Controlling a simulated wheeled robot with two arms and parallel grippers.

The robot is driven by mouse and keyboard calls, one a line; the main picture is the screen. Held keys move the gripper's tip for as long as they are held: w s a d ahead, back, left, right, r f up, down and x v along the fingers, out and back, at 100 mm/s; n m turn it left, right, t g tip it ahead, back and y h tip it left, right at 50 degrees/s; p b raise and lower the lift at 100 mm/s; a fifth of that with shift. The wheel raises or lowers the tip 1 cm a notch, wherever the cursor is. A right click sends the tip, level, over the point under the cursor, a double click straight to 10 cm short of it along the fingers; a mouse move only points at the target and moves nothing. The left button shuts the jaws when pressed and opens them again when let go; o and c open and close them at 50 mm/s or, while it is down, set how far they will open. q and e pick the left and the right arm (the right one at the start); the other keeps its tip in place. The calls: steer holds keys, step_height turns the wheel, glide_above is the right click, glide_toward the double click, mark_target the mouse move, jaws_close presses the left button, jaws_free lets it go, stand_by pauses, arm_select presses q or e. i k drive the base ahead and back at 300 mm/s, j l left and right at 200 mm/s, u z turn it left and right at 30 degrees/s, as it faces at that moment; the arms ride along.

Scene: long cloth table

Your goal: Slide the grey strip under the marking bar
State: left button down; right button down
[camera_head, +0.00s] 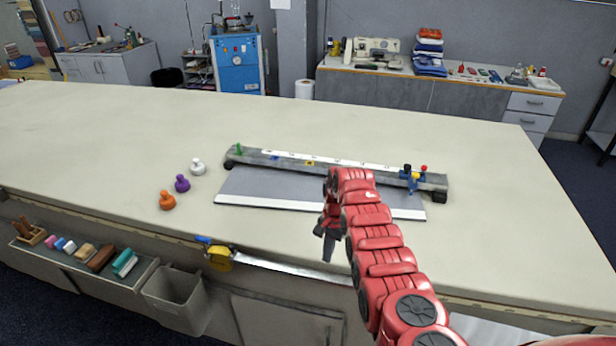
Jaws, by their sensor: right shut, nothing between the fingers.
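The grey strip (265,184) is a flat grey sheet with a white front edge, lying on the cloth table (100,130). The marking bar (290,160) lies along its far side, a long grey bar with a white scale and dark end blocks. The sheet's far edge meets the bar; I cannot tell how far it reaches beneath. My right gripper (328,248) points down near the table's front edge, in front of the strip's white edge. It is shut and empty. My red right arm hides part of the strip and the bar. My left gripper is not in view.
White (198,167), purple (182,184) and orange (167,201) knobbed pieces stand left of the strip. A yellow tape measure (220,259) hangs at the front edge, beside a grey bin (177,295). The table is clear at far left and right.

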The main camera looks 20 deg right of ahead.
mark_target(264, 189)
steer(key=i+l, duration=0.2)
steer(key=i, duration=0.15)
steer(key=i+l, duration=0.25)
steer(key=i, duration=0.15)
steer(key=i+l, duration=0.2)
steer(key=i, duration=0.15)
steer(key=k+j, duration=0.15)
